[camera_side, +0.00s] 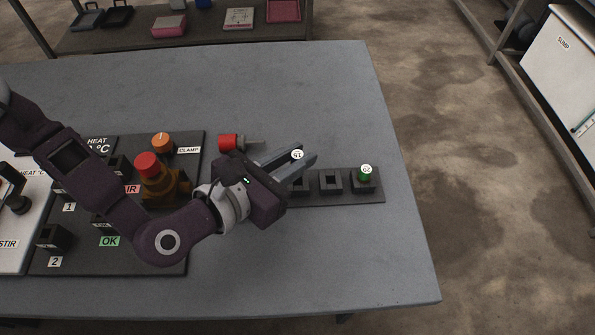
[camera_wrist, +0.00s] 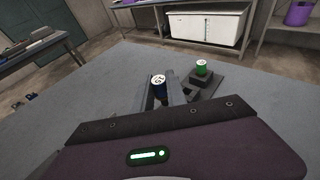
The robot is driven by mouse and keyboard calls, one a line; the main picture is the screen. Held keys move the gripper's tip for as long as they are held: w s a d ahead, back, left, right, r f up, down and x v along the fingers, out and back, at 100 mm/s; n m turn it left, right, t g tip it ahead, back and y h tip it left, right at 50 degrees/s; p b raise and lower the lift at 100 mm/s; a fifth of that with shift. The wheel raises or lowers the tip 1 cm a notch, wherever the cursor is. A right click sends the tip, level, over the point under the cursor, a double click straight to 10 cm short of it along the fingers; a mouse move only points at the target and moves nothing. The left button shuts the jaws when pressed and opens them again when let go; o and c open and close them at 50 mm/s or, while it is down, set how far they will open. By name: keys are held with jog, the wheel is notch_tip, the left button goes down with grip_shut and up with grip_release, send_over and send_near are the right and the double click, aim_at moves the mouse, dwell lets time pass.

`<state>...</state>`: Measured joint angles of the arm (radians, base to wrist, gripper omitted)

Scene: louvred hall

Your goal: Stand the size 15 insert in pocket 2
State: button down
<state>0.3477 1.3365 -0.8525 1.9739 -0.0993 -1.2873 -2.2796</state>
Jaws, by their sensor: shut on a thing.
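My gripper (camera_side: 306,153) is shut on the size 15 insert (camera_side: 297,154), whose round white top label shows between the fingers. In the wrist view the insert has a dark blue body (camera_wrist: 158,91) and looks roughly upright. The dark pocket strip (camera_side: 376,198) lies under and to the right of the fingers. Two empty square pockets show, one (camera_side: 331,181) in full and one (camera_side: 301,184) partly behind a finger. My gripper hides the strip's left part. No pocket numbers are readable. I cannot tell the gap between insert and strip.
A green insert (camera_side: 365,174) marked 20 stands in the strip's right-end pocket, close to the fingers. A red-ended object (camera_side: 230,142) with a metal tip lies behind my gripper. A dark control panel (camera_side: 196,143) with knobs is at left. The table's right side is clear.

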aim_at(294, 154)
notch_tip(294, 154, up, 26)
jog(key=f, duration=0.1)
jog(key=w+a+f+m+g+h, duration=0.2)
jog(key=w+a+f+m+g, duration=0.1)
jog(key=w+a+f, duration=0.4)
jog(key=s+a+f+m+g+h, duration=0.25)
jog(key=a+m+g, duration=0.25)
jog(key=a, duration=1.1)
jog(key=s+a+r+m+g, duration=0.25)
jog(key=s+a+r, duration=0.35)
jog(key=a, duration=0.4)
jog(key=s+a+r+m+g, duration=0.1)
jog(key=s+a+r+g, duration=0.3)
jog(key=s+a, duration=0.5)
jog(key=shift+t+y, duration=0.25)
jog(key=shift+y, duration=0.2)
jog(key=f, duration=1.6)
jog(key=w+f, duration=0.1)
jog(key=f, duration=0.8)
jog(key=shift+a+f, duration=0.1)
jog(key=shift+a, duration=0.2)
jog(key=shift+f, duration=0.1)
